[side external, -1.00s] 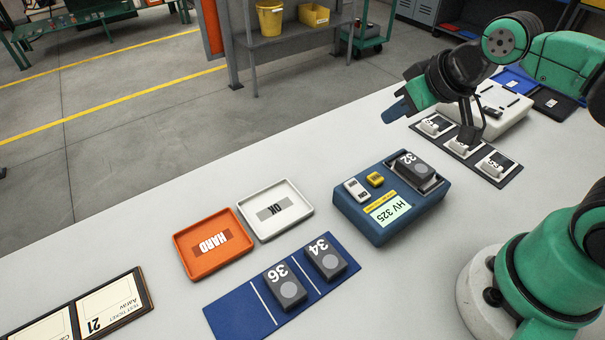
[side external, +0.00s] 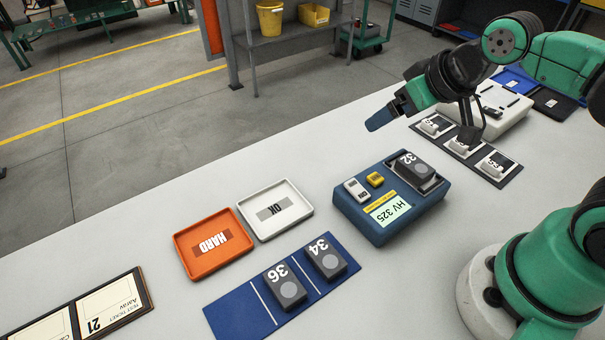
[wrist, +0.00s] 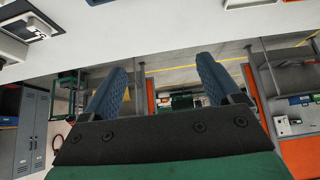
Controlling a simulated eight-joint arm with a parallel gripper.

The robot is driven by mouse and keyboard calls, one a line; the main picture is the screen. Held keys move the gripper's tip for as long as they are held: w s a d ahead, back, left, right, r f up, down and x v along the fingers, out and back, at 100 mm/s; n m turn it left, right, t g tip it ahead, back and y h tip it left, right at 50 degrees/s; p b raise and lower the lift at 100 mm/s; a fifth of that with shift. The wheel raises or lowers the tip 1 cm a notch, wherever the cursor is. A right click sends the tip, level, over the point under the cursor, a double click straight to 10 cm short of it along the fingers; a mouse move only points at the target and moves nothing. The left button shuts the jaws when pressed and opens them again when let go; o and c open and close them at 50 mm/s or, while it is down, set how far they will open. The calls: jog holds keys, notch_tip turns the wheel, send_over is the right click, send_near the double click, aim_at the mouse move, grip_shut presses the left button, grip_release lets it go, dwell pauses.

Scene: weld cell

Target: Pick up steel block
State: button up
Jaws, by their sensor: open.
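Grey blocks with a pale round spot are in the side view. Block 32 (side external: 408,168) sits in the holder of the blue tester (side external: 372,232), whose screen reads HV 325. Block 36 (side external: 287,291) and block 34 (side external: 326,262) lie on the blue mat (side external: 228,318). My gripper (side external: 385,116) is open and empty above the table's far side, behind the tester and apart from every block. In the wrist view my gripper (wrist: 160,82) shows two blue fingers spread wide, with nothing between them.
An orange HARD tray (side external: 182,246) and a white OK tray (side external: 300,204) stand left of the tester. A dark strip (side external: 508,176) with small white items lies right of it. A ticket board (side external: 140,285) lies front left. Table between the trays and tester is clear.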

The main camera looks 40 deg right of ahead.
aim_at(416, 165)
jog(key=d+f+g, duration=0.1)
jog(key=g, duration=0.1)
jog(key=s+d+f+g, duration=0.1)
jog(key=g, duration=0.1)
jog(key=s+d+f+g, duration=0.1)
jog(key=d+g, duration=0.1)
jog(key=shift+s+f, duration=0.15)
jog(key=shift+s, duration=0.1)
jog(key=shift+s+d+f+g, duration=0.25)
jog(key=shift+s+f+g, duration=0.05)
jog(key=shift+g, duration=0.3)
jog(key=shift+f, duration=2.7)
grip_shut()
